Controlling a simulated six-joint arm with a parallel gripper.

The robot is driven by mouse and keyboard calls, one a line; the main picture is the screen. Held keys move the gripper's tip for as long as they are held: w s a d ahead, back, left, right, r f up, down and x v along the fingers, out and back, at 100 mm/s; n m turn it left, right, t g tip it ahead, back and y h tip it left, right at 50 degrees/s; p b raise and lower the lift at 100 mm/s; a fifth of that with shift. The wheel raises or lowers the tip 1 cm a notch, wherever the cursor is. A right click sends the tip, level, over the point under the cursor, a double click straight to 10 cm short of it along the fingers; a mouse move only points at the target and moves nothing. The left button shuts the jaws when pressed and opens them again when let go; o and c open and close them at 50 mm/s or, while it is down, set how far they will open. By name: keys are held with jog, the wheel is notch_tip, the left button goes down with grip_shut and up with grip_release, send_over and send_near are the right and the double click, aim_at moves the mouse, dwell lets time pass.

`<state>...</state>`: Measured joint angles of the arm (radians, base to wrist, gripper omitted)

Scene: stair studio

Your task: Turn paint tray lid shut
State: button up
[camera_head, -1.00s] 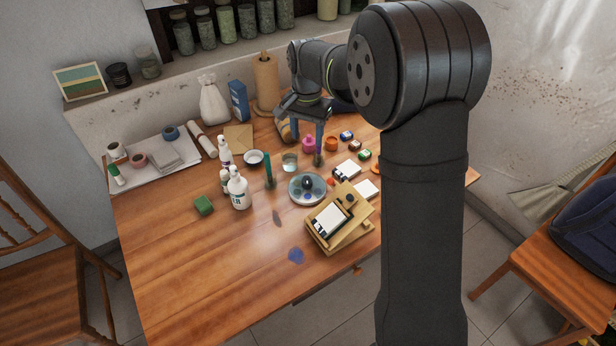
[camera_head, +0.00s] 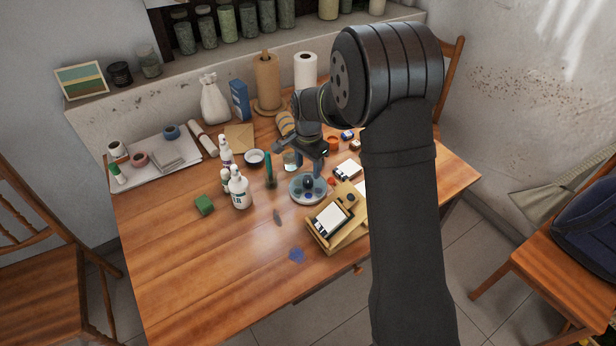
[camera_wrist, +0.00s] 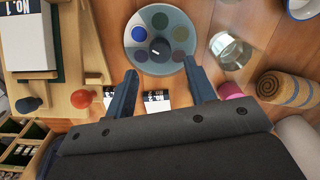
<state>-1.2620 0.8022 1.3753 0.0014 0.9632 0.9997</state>
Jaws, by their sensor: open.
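The round paint tray (camera_head: 296,199) lies on the table left of the wooden easel box. It has a grey-blue disc with several coloured paint wells and a dark knob (camera_head: 308,183) standing at its centre. In the wrist view the tray (camera_wrist: 131,33) is at the top middle, with the knob (camera_wrist: 160,49) bearing a white mark. My gripper (camera_head: 314,172) is open and empty above the table, just behind the tray in the head view. In the wrist view its two blue fingers (camera_wrist: 160,84) are spread wide, on either side below the tray, apart from the knob.
A glass jar (camera_wrist: 231,50) stands close beside the tray, near one finger. The wooden easel box (camera_head: 334,217) is on the other side. The table's front left is mostly clear.

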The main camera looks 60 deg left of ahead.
aim_at(308, 180)
notch_tip(308, 180, down, 5)
jog(key=shift+f, duration=0.15)
jog(key=c, duration=1)
